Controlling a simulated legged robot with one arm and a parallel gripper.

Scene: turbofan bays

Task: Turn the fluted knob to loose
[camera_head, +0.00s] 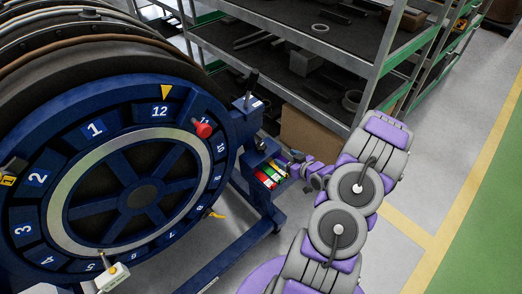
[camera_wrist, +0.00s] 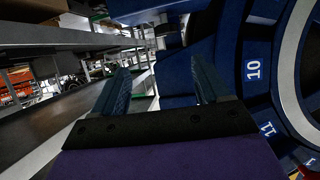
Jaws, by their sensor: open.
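The blue numbered wheel (camera_head: 140,195) fills the left of the head view. A red knob-like part (camera_head: 202,130) sits on its rim near number 11. A blue bracket (camera_head: 246,104) with a dark upright part (camera_head: 251,82) stands at the wheel's right. I cannot tell which part is the fluted knob; fluting is too small to see. My gripper (camera_head: 288,162) is beside the bracket's lower box in the head view. In the wrist view, my gripper (camera_wrist: 160,88) is open with nothing visible between its fingers; the wheel's rim (camera_wrist: 258,70) is to its right.
The bracket's lower box holds red, green and white pieces (camera_head: 269,175). Grey shelving (camera_head: 340,55) stands behind my arm, with a cardboard box (camera_head: 312,135) below. A small yellow lever (camera_head: 214,214) is at the wheel's lower right. Open grey floor (camera_head: 440,150) lies to the right.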

